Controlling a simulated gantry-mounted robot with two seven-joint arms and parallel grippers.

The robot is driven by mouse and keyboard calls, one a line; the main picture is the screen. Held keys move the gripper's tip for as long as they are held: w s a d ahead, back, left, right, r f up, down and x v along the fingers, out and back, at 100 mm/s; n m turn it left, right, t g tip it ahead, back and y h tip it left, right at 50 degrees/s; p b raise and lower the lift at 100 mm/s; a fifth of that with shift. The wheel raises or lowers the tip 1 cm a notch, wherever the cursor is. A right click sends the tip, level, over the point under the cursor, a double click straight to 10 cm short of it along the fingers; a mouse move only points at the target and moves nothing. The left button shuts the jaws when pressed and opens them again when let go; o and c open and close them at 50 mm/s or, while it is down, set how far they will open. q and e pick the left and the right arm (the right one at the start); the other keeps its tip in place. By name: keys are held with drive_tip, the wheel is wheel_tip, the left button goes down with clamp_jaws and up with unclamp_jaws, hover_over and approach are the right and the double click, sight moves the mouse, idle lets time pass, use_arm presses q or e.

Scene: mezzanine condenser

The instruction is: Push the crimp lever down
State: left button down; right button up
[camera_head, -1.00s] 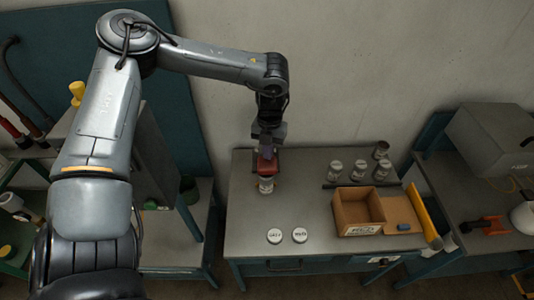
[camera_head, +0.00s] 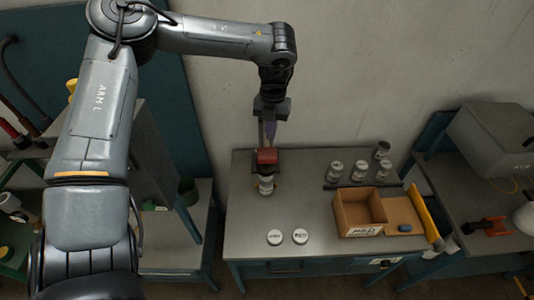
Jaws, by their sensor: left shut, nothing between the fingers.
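A red crimp head or lever part (camera_head: 267,156) sits at the back left of the grey workbench (camera_head: 310,215), with a small vial (camera_head: 266,185) standing upright beneath it. My left gripper (camera_head: 270,142) reaches in from above, pointing down, with its fingers shut and empty. Its fingertips are just above or behind the red part; I cannot tell whether they touch it. The rest of the crimper is small and partly hidden. My right gripper is not in view.
Two white round lids (camera_head: 275,237) lie at the front.

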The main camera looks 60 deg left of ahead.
use_arm(q)
drive_tip(key=r, duration=0.5)
drive_tip(key=shift+w+a+r, duration=0.2)
drive_tip(key=shift+a+r, duration=0.05)
drive_tip(key=shift+r, duration=0.15)
idle(0.3)
